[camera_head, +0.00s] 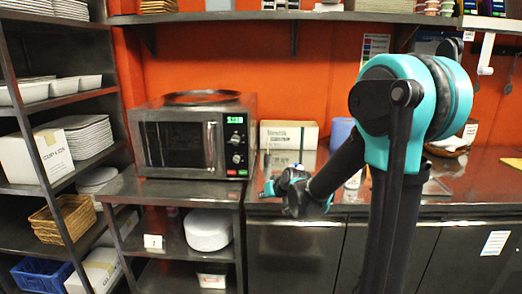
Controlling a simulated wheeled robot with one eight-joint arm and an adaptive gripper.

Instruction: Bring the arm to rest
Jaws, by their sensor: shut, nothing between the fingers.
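My arm rises at the right of the head view, with a large teal joint at the top and a dark link running down to the left. My gripper (268,190) is at the end of that link, in front of the counter edge, just right of the microwave. It is small and partly hidden by the wrist parts. It is shut and holds nothing that I can see.
A microwave (193,138) stands on a metal shelf unit left of my gripper. A carton (288,135) sits on the steel counter (462,203) behind it. Metal racks with dishes, boxes and a wicker basket (63,219) stand at the left. A wall shelf (225,17) runs above.

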